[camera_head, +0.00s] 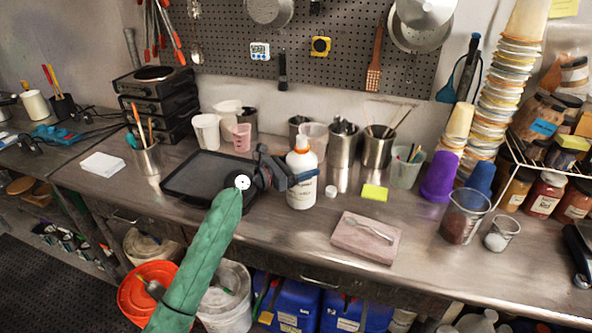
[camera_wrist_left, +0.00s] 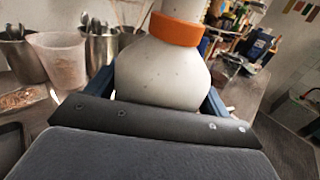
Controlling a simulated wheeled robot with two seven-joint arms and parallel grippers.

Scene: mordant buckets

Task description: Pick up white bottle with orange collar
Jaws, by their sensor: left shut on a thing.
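The white bottle with orange collar (camera_head: 300,185) stands upright on the steel counter, to the right of the black tray. My left gripper (camera_head: 305,177) reaches it from the left and is shut on its body, below the collar. In the left wrist view the bottle (camera_wrist_left: 165,75) fills the middle, with its orange collar (camera_wrist_left: 177,29) above. The blue fingers (camera_wrist_left: 160,100) lie on either side of it. I cannot tell whether the base touches the counter. My right gripper is not in view.
A black tray (camera_head: 178,186) lies left of the bottle. Steel cups (camera_head: 343,145) and a clear beaker (camera_head: 314,138) stand behind it. A small white cap (camera_head: 331,191), a yellow note (camera_head: 374,192) and a pinkish pad (camera_head: 350,243) lie to the right.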

